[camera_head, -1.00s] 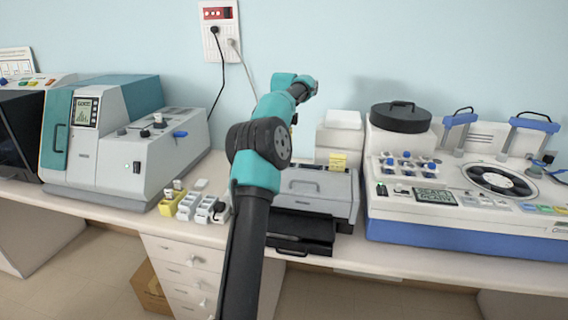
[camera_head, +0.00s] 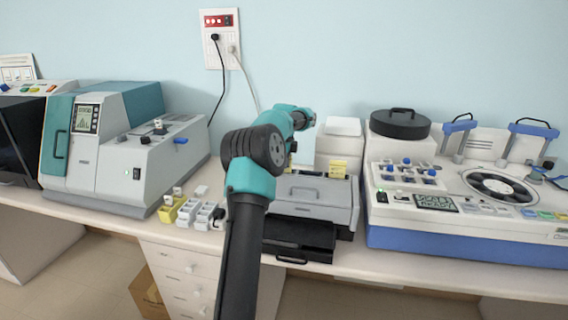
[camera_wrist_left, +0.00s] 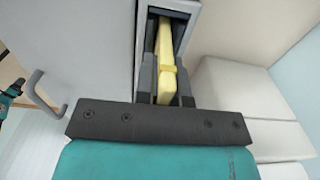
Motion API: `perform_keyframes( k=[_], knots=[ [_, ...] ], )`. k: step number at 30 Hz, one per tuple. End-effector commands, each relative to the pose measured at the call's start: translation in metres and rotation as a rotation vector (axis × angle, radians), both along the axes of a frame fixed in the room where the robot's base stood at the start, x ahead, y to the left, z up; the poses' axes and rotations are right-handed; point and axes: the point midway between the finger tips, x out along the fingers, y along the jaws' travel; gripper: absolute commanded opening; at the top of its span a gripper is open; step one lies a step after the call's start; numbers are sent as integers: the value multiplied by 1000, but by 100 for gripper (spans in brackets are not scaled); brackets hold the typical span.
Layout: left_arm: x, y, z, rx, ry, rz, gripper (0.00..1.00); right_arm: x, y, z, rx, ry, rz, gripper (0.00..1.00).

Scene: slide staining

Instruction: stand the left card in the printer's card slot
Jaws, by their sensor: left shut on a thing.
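My left gripper (camera_wrist_left: 166,78) shows in the left wrist view, its dark fingers closed on the sides of a narrow yellow card (camera_wrist_left: 166,45). The card lies along a narrow grey-framed opening in that view; I cannot tell whether it is inside or only above it. In the head view my left arm reaches over the grey printer (camera_head: 318,192), and the arm hides the fingertips and most of the card. The printer's black front tray (camera_head: 300,235) sticks out. A yellow block (camera_head: 338,166) stands at the printer's back. My right gripper is not in view.
A white box (camera_head: 341,128) stands behind the printer. A white and blue stainer (camera_head: 470,240) is close on the right. Small yellow and white racks (camera_head: 203,212) sit left of the printer, and a grey-teal machine (camera_head: 110,175) is farther left.

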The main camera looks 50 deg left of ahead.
Motion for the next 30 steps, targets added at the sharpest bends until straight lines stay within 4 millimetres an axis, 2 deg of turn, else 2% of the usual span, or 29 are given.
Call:
perform_keyframes(
  k=[13, 14, 21, 30],
  knots=[
    [0, 0, -5, 1, -2, 0, 0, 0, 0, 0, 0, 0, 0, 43],
    [0, 0, -5, 1, -2, 0, 12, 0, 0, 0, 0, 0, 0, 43],
    [0, 0, -5, 1, -2, 0, 35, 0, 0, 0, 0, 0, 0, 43],
    [0, 0, -3, 1, -2, 0, 36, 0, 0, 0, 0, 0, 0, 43]
  ],
)
